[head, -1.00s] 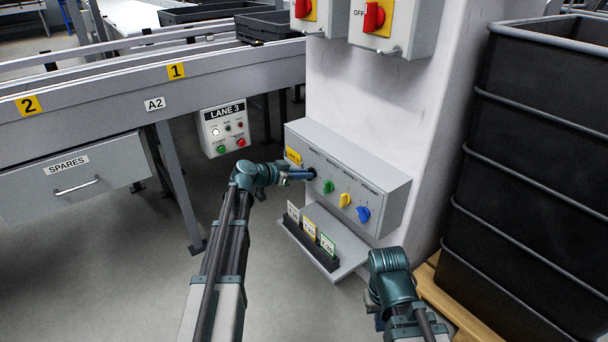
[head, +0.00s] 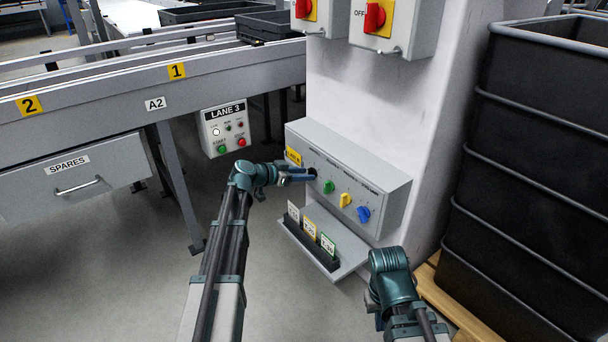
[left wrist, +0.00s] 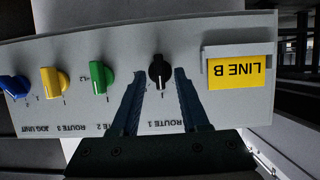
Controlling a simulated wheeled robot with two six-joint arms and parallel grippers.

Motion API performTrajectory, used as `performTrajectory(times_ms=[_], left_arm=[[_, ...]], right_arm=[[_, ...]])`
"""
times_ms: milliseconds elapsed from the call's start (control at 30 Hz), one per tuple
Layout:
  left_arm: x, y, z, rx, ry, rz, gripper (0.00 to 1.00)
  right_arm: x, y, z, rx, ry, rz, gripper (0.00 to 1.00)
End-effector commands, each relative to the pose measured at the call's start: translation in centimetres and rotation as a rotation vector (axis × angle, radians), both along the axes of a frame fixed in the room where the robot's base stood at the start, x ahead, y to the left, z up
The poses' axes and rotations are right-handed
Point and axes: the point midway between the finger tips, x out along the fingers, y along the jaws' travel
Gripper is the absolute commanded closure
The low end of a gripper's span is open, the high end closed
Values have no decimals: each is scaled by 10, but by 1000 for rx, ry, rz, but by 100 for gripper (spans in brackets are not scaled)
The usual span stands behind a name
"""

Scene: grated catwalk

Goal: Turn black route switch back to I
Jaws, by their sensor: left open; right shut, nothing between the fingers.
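The black route switch (left wrist: 161,72) is a small knob below the ROUTE 1 label on the grey sloped panel (head: 385,196). In the left wrist view, which shows the panel upside down, its white line points straight toward its label. It also shows in the head view (head: 313,173), partly hidden by my fingers. My left gripper (head: 311,174) is open, with one finger on each side of the knob; the left wrist view (left wrist: 161,76) shows gaps on both sides. My right gripper (head: 375,312) is low at the front, shut and empty, its fingers mostly hidden.
Green (head: 328,187), yellow (head: 345,200) and blue (head: 363,214) knobs sit to the right on the same panel. A shelf with cards (head: 345,268) juts out below. Black crates (head: 530,180) stand at right. The LANE 3 box (head: 225,129) is behind.

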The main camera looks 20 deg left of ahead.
Motion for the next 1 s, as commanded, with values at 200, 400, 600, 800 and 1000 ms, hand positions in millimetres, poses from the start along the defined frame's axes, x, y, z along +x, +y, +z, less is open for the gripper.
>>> performTrajectory(times_ms=[200,400,600,800,1000], left_arm=[[-31,22,20,-1,1,4,55],[-63,47,36,0,0,4,55],[-85,66,47,0,0,2,55],[-96,74,51,-1,1,0,55],[-98,76,51,0,0,0,55]], right_arm=[[0,0,20,0,1,0,100],[0,0,36,-1,2,0,100],[-1,0,47,-1,3,0,100],[-1,0,51,-1,4,0,100],[-1,0,51,-1,4,0,100]])
